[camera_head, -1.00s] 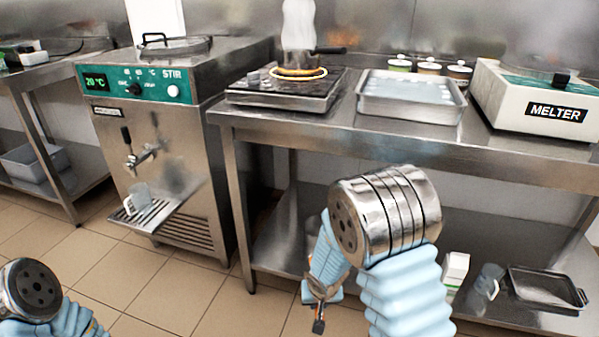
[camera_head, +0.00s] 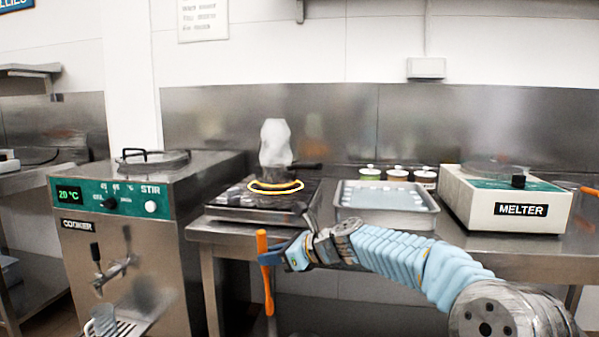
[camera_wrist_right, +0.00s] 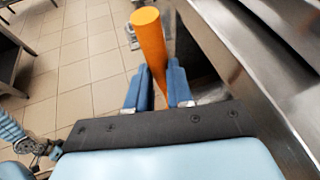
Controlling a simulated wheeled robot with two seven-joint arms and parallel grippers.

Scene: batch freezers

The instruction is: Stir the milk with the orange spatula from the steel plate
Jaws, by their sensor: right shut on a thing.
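My right gripper (camera_head: 274,258) is shut on the orange spatula (camera_head: 266,282), held roughly upright in front of the steel table, left of the tray. In the right wrist view the orange handle (camera_wrist_right: 149,40) sits between the two blue fingers (camera_wrist_right: 158,90). The spatula's far end is hidden there. A small dark-handled pan (camera_head: 305,170) appears to stand on the hot plate (camera_head: 235,212), with a pale steam-like plume above and a yellow ring around its base. I cannot make out the milk. Part of my left arm, its gripper (camera_wrist_right: 38,146) small and unclear, shows in the right wrist view.
A steel cooker (camera_head: 120,235) with a tap stands left of the table. A steel tray (camera_head: 385,220) lies right of the hot plate. Several lidded jars (camera_head: 397,174) stand behind it. The white melter (camera_head: 510,205) is at the right. The table edge (camera_head: 480,246) is close to my arm.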

